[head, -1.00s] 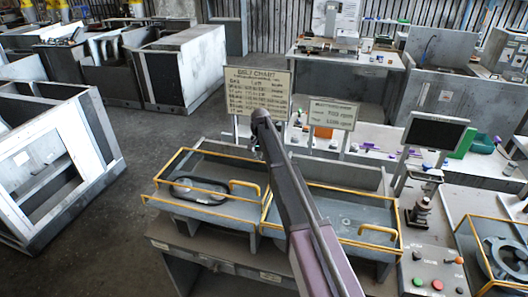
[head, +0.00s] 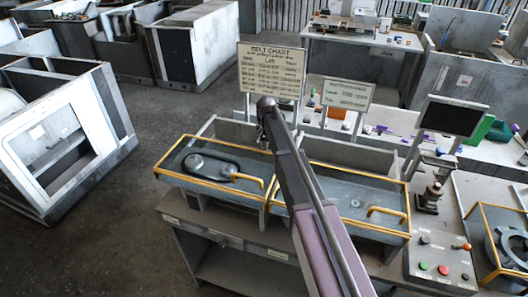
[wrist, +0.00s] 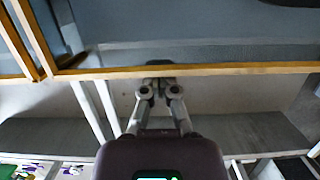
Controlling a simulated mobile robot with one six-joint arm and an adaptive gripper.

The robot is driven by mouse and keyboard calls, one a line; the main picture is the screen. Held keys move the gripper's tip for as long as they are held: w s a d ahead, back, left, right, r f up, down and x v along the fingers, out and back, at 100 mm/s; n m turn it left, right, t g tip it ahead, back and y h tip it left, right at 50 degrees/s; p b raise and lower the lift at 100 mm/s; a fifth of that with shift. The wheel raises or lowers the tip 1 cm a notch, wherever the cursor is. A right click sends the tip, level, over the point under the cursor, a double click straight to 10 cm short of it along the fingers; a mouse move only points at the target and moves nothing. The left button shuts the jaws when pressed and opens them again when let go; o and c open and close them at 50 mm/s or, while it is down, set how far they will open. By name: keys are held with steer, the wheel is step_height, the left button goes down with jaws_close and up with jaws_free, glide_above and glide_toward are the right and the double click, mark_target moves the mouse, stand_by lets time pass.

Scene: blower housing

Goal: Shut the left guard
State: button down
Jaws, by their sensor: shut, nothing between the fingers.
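The left guard (head: 172,175) is a yellow-edged, see-through cover with a yellow handle (head: 250,180). In the head view it appears to lie flat over the left bay, and a dark belt loop (head: 208,166) shows through it. My gripper (head: 262,137) is at the back of the left guard, near its right corner; my arm hides part of this area. In the wrist view, my gripper (wrist: 159,76) is shut and empty, its fingertips close to a yellow edge bar (wrist: 215,70). I cannot tell whether they touch it.
The right guard (head: 340,222) lies over the bay beside it, partly behind my arm. A belt chart sign (head: 271,70) and a smaller sign (head: 346,94) stand behind. A control box (head: 438,262) and a monitor (head: 453,116) are at the right. Open floor lies left.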

steer(key=shift+s+a+r, duration=0.1)
steer(key=shift+r, duration=0.05)
steer(key=p+v, duration=0.9)
steer(key=shift+r, duration=0.35)
stand_by(0.8)
